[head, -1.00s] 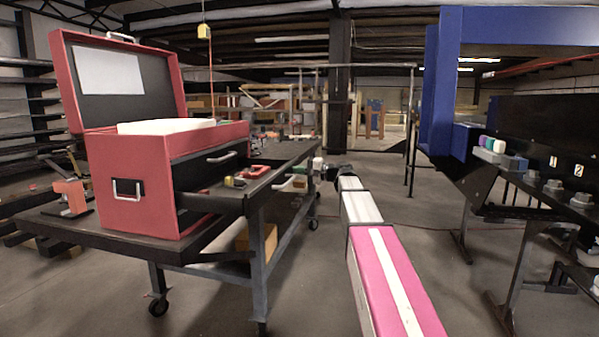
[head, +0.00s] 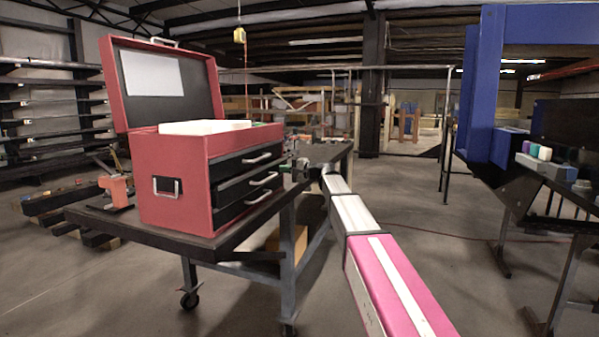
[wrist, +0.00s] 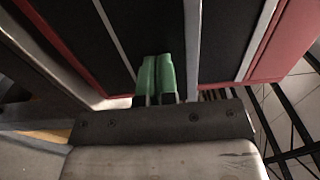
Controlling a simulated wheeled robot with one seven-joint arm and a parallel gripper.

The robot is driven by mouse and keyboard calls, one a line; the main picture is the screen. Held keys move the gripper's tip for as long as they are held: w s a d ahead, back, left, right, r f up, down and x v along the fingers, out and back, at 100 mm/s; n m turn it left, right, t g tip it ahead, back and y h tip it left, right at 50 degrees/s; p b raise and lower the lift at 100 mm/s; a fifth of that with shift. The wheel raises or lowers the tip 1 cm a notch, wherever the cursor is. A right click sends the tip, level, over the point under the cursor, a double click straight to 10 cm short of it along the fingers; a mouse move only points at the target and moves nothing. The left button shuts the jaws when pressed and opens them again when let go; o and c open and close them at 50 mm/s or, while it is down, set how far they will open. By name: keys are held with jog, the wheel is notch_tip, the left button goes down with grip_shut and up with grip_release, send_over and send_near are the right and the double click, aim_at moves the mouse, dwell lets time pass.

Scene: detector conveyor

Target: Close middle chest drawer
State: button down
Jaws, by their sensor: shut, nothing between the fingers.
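The red tool chest (head: 180,180) stands on a dark table with its lid up. Its three black drawers face right, each with a pale handle. The middle drawer (head: 236,190) looks nearly flush, its front and handle (head: 263,178) sitting slightly farther out than the top and bottom ones. My gripper (head: 286,168) is shut and empty, just right of the drawer fronts. In the wrist view its green fingertips (wrist: 157,76) are together, pointing at the black drawer fronts (wrist: 150,30). I cannot tell whether they touch.
A blue frame with a dark machine (head: 487,90) stands at the right. The floor between (head: 440,250) is open.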

jog(key=shift+x, duration=1.55)
jog(key=shift+a+r, duration=0.1)
jog(key=shift+s+d, duration=0.25)
jog(key=shift+d, duration=0.15)
jog(key=v, duration=1.3)
jog(key=s+d+f+g+h, duration=0.1)
jog(key=s+d+f+h, duration=0.3)
jog(key=f, duration=0.6)
jog(key=s+f+n+g+h, duration=0.1)
jog(key=s+f, duration=0.4)
jog(key=f, duration=0.4)
jog(key=s+d+f+g+h, duration=0.1)
jog(key=s+d+f+h, duration=0.3)
jog(key=f, duration=0.6)
jog(key=s+d+f+n+g+h, duration=0.1)
jog(key=s+d+f+h, duration=0.3)
jog(key=s+f, duration=0.5)
jog(key=s+d+f+n+g+h, duration=0.2)
jog(key=s+d+f+h, duration=0.2)
jog(key=s, duration=0.8)
notch_tip(320, 180, down, 5)
jog(key=shift+d+r, duration=0.15)
jog(key=shift+d, duration=1.1)
